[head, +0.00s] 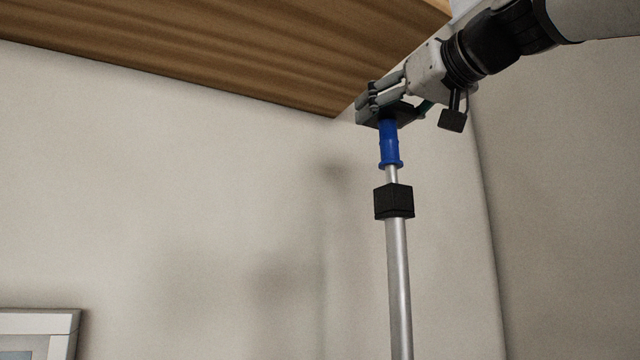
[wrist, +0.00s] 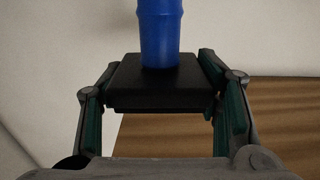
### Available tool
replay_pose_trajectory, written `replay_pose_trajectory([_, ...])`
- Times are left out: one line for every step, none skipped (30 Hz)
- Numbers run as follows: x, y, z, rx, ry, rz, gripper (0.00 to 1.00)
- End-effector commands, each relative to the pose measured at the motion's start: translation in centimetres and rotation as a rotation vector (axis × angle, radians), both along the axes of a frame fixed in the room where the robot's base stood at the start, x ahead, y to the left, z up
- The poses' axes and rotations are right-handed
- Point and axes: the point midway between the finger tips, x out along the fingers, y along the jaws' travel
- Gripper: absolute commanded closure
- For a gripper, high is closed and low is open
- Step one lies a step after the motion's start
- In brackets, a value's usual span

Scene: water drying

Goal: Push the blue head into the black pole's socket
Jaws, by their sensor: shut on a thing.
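My gripper (head: 380,102) is at the upper right of the head view, beside the corner of a wooden surface. In the wrist view its two fingers (wrist: 159,78) are shut on the sides of a flat black block (wrist: 145,92). A blue cylindrical piece (head: 389,145) extends down from this block; it also shows in the wrist view (wrist: 159,35). Its flared lower end lines up with a thin silver rod above a black collar (head: 394,201) on a silver pole (head: 399,285). The blue end and rod appear to meet; I cannot tell how deeply they are joined.
A wooden surface (head: 220,45) spans the upper left, with its corner close to my gripper; wood also shows in the wrist view (wrist: 265,125). A pale wall (head: 200,190) stands behind the pole. A white frame (head: 40,320) is at the lower left.

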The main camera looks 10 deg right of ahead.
Motion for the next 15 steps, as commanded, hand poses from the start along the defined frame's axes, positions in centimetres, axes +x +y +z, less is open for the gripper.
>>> replay_pose_trajectory([0.03,0.01,-0.13,0.0,-0.001,0.0,0.72])
replay_pose_trajectory([0.04,0.01,-0.18,0.0,-0.001,0.0,0.72])
replay_pose_trajectory([0.04,0.01,-0.25,0.0,0.0,0.0,0.72])
replay_pose_trajectory([0.04,0.01,-0.3,0.0,0.0,0.0,0.72])
replay_pose_trajectory([0.04,0.01,-0.35,0.0,0.0,0.0,0.72])
replay_pose_trajectory([0.05,0.02,-0.42,0.0,0.0,0.0,0.72])
replay_pose_trajectory([0.05,0.02,-0.47,0.0,0.0,0.0,0.72])
replay_pose_trajectory([0.04,0.02,-0.52,0.0,0.0,0.0,0.72])
replay_pose_trajectory([0.04,0.02,-0.59,0.0,0.0,0.0,0.72])
replay_pose_trajectory([0.04,0.02,-0.64,0.0,0.0,0.0,0.72])
replay_pose_trajectory([0.03,0.01,-0.69,0.0,0.0,0.0,0.72])
replay_pose_trajectory([0.02,0.01,-0.75,0.0,0.0,0.0,0.72])
replay_pose_trajectory([0.02,0.02,-0.8,0.001,0.0,0.0,0.72])
replay_pose_trajectory([0.01,0.02,-0.84,0.001,0.0,0.001,0.72])
replay_pose_trajectory([0.0,0.02,-0.9,0.001,-0.001,0.001,0.72])
